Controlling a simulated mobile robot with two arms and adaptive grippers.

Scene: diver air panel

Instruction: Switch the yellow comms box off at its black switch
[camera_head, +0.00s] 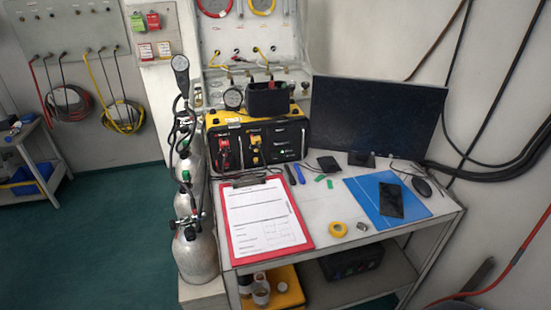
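The yellow comms box (220,118) stands at the back left of the table, its black front panel (284,138) facing me. A red part (224,153) and a yellow part (254,148) sit on that panel, with small white markings to their right. A small green spot shows low on the right of the panel. The black switch is too small to make out for certain. A dark open holder (267,98) and a round gauge (233,98) are at the top of the box. Neither of my grippers is in view.
The table (338,218) also holds a red clipboard (228,232), a blue folder (364,202) with a black phone (391,200), yellow tape (338,229), a mouse (422,187) and a monitor (378,115). Grey cylinders (195,256) stand to the left. Cables lie before the box.

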